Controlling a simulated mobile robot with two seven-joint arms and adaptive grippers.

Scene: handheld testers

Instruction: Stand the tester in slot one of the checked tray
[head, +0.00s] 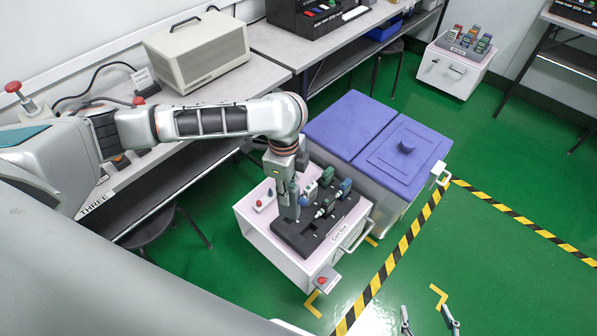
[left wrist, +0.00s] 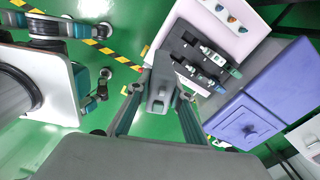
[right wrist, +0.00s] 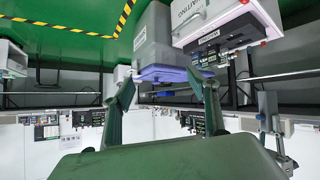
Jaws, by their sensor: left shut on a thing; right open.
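A black slotted tray (head: 292,240) lies on the white cart in the head view; I cannot make out a checked mark on it. Several testers with green, blue and white parts stand in its right and back part, such as a blue one (head: 345,186). My left gripper (head: 288,200) points down over the tray's left part, shut on a grey tester, which shows between the fingers in the left wrist view (left wrist: 161,88). Whether its lower end is inside a slot is hidden. My right gripper (head: 428,318) is open and empty, low over the floor, away from the cart.
A bin with purple lids (head: 352,122) stands right behind the cart. A small panel with buttons (head: 264,200) lies left of the tray; a red button box (head: 323,280) is at the cart's front corner. A far cart (head: 452,72) holds more testers. Green floor is open at right.

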